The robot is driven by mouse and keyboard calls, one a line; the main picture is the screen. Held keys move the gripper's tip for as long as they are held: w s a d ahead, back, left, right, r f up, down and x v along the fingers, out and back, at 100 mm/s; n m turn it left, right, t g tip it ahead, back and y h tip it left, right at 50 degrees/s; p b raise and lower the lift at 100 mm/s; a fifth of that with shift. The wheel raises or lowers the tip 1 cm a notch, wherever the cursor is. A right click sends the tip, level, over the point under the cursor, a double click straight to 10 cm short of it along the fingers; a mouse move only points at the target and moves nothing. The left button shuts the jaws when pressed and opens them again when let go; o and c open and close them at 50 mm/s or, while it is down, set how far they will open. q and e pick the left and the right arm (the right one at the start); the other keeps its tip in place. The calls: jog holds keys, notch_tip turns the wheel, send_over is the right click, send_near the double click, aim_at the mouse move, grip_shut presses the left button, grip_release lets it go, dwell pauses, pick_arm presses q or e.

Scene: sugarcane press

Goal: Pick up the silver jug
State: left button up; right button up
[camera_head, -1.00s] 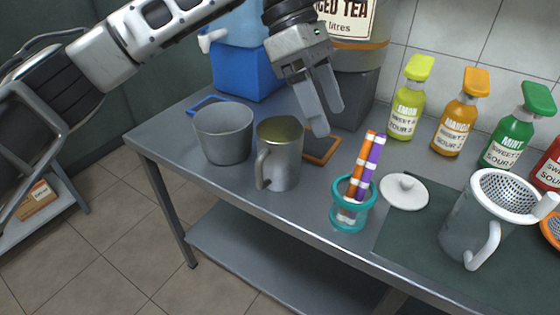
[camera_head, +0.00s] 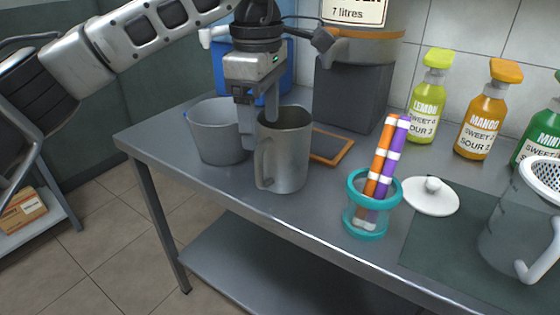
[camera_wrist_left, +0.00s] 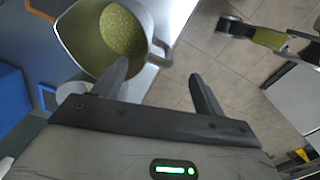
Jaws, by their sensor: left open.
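The silver jug (camera_head: 292,158) stands upright on the metal table, its handle facing left and toward the front. My left gripper (camera_head: 259,131) is open and points down at the jug's rim on the handle side. One finger is outside the rim on the left; the other overlaps the mouth. In the left wrist view the jug (camera_wrist_left: 122,30) shows its mouth with yellow-green inside. There the open fingers of my left gripper (camera_wrist_left: 158,72) appear on either side of the handle. I cannot tell whether they touch it. My right gripper is not in view.
A grey handleless cup (camera_head: 213,140) stands close to the jug's left. A teal holder (camera_head: 366,220) with coloured sticks is at the front right, beside a white lid (camera_head: 431,199). A strainer-topped pitcher (camera_head: 510,245) is far right. Bottles (camera_head: 430,110) line the back.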

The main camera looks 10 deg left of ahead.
aim_at(263, 143)
pick_arm(q)
jog(key=f, duration=0.5)
jog(key=shift+w+f+b, duration=0.25)
jog(key=shift+f+b, duration=0.1)
jog(key=shift+b, duration=0.05)
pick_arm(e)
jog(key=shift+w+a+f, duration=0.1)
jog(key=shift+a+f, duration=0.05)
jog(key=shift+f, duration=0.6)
pick_arm(q)
jog(key=c, duration=1.5)
jog(key=shift+r, duration=0.1)
grip_shut()
jog(key=shift+r, duration=0.2)
